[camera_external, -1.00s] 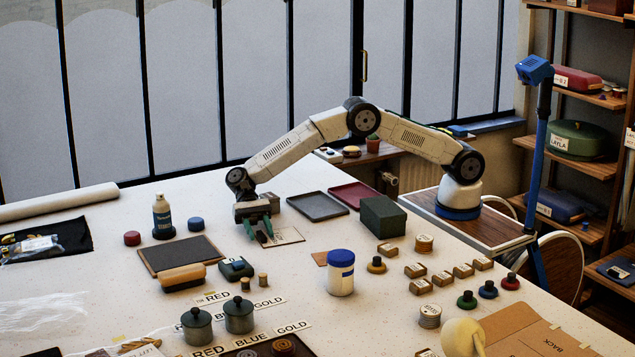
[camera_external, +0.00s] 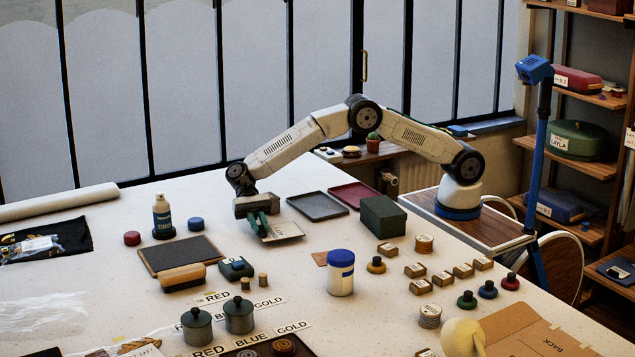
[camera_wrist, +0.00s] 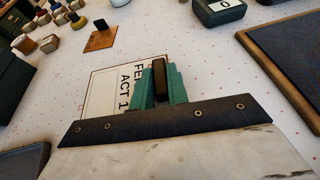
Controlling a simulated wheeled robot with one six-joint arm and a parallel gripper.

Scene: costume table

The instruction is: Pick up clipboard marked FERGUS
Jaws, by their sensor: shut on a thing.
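The clipboard (camera_external: 284,232) is a flat pale board with a thin dark edge. In the wrist view its sheet (camera_wrist: 103,88) shows "FE…" and "ACT 1", partly hidden behind my gripper. My gripper (camera_external: 264,232) has green fingers and points down at the clipboard's left end in the external view. In the wrist view the fingers (camera_wrist: 161,85) are shut on the clipboard around a dark block-like part, seemingly its clip. I cannot tell whether the board is clear of the table.
A grey tray (camera_external: 317,206) and a red tray (camera_external: 353,195) lie behind and right of the clipboard, near a dark green box (camera_external: 383,217). A dark framed board (camera_external: 180,255) lies to the left. A blue-lidded jar (camera_external: 340,273) stands in front.

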